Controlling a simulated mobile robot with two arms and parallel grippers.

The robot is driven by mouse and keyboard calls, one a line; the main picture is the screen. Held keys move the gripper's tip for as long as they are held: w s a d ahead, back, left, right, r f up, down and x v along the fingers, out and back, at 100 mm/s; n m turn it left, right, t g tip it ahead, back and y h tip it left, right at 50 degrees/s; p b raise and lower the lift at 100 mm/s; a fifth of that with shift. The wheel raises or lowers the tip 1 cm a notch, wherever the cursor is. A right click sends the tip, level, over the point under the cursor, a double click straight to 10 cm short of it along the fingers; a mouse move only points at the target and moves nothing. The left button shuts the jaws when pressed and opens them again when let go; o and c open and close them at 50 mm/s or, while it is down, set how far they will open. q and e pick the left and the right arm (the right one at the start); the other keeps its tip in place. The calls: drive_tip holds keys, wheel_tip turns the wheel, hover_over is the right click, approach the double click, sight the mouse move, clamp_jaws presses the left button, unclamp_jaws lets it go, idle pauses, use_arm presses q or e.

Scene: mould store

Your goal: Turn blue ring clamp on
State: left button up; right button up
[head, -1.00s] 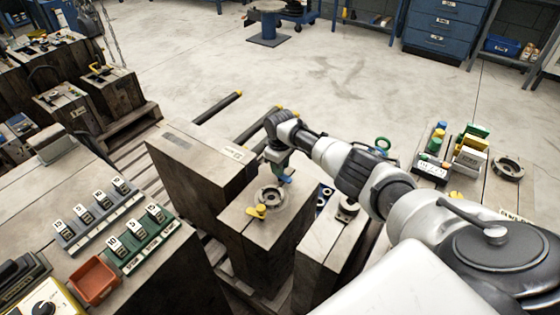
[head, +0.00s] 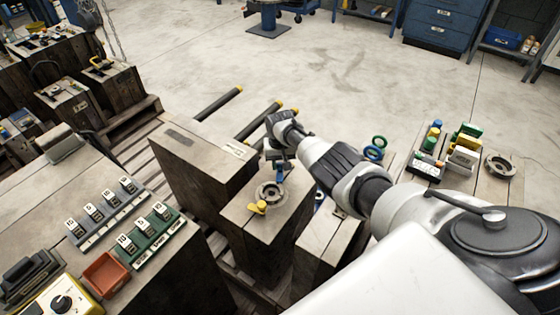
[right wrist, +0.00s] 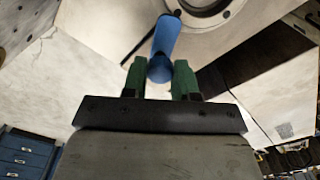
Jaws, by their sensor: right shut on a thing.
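The blue ring clamp (head: 281,174) sits at the far side of a round metal ring (head: 270,195) on top of a wooden-looking block (head: 236,211). In the right wrist view, the blue clamp (right wrist: 166,36) is a rounded handle whose far end, with a dark part, lies by the ring's rim (right wrist: 215,12). My right gripper (right wrist: 159,70) has green fingers on both sides of the handle's near end and is shut on it. A yellow clamp (head: 258,208) sits at the ring's near side. My left gripper is out of view.
A taller block (head: 195,155) stands close on the left and a lower one (head: 325,250) on the right. A green ring (head: 379,142) and a blue ring (head: 373,154) stand behind my arm. A red tray (head: 106,273) lies at the left front.

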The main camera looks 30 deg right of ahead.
sight(280, 164)
drive_tip(key=shift+m, duration=1)
drive_tip(key=o, duration=0.9)
drive_tip(key=shift+o, duration=0.2)
wheel_tip(280, 164, up, 11)
drive_tip(key=p, duration=0.6)
